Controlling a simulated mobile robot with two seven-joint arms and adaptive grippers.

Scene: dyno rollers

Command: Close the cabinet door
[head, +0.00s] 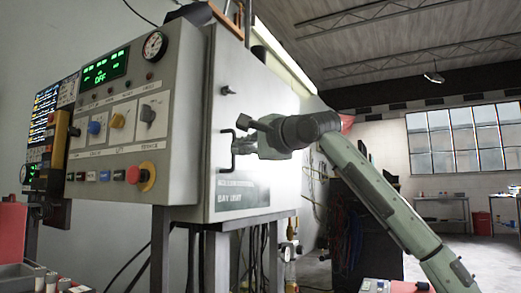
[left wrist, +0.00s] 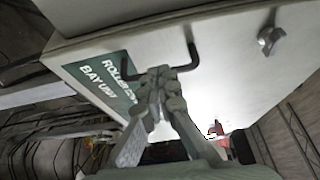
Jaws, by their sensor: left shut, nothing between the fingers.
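The cabinet door (head: 255,95) is a light grey metal panel on the right side of the control cabinet, with a dark green label at its lower edge. A dark bar handle (head: 229,150) sits near its left edge; the handle also shows in the left wrist view (left wrist: 192,52). My left gripper (head: 246,138) is at the handle. In the left wrist view its fingertips (left wrist: 163,78) are together and overlap the handle's bar; I cannot tell whether they touch it. Nothing shows gripped. Whether the door stands slightly ajar is unclear. My right gripper is out of view.
The control panel (head: 120,110), with knobs, a gauge and a red button, adjoins the door at left. A small dark latch knob (head: 228,91) sticks out above the handle and also shows in the wrist view (left wrist: 270,40). Cables hang below the cabinet. A dark rack stands behind my arm.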

